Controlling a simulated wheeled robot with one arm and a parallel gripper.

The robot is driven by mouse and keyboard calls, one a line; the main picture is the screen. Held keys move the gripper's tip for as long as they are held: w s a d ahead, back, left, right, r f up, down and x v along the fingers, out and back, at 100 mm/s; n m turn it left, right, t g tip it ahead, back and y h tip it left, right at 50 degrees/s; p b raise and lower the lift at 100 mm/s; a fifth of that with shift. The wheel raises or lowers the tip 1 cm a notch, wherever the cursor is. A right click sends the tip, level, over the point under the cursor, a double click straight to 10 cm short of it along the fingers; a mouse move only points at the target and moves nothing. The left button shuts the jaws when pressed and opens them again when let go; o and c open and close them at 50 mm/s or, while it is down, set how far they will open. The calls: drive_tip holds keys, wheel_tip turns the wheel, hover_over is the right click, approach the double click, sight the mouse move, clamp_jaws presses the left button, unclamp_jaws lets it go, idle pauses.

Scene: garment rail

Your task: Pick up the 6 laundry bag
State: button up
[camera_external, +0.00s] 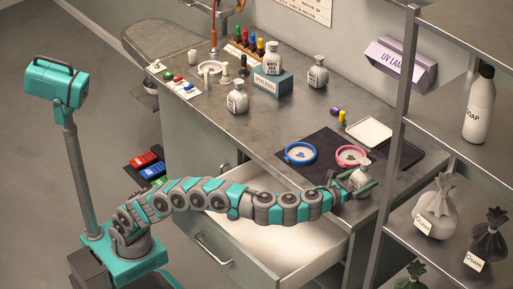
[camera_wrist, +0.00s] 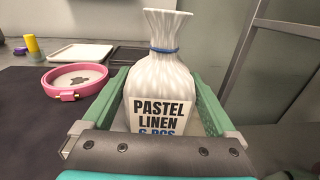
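A white tied laundry bag (camera_wrist: 160,70) with a blue band stands upright in the wrist view. Its label reads "PASTEL LINEN", with a partly hidden line below that looks like "6 PCS". My gripper (camera_wrist: 168,100) has its green fingers on either side of the bag, set wide; I see no clear squeeze on it. In the external view the bag (camera_external: 359,178) is at the counter's front right corner, with my gripper (camera_external: 352,188) around it. Three similar white bags stand farther back: one on a teal block (camera_external: 272,58), one right of it (camera_external: 317,73), one in front (camera_external: 237,98).
A pink ring dish (camera_external: 351,156) and a blue ring dish (camera_external: 300,154) lie on a dark mat beside the bag. A white tray (camera_external: 370,133) is behind. A metal shelf rack (camera_external: 390,150) stands close on the right. A drawer (camera_external: 270,255) is open below my arm.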

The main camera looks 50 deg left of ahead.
drive_tip(key=c, duration=0.8)
drive_tip(key=shift+c, duration=0.2)
drive_tip(key=shift+r, duration=0.15)
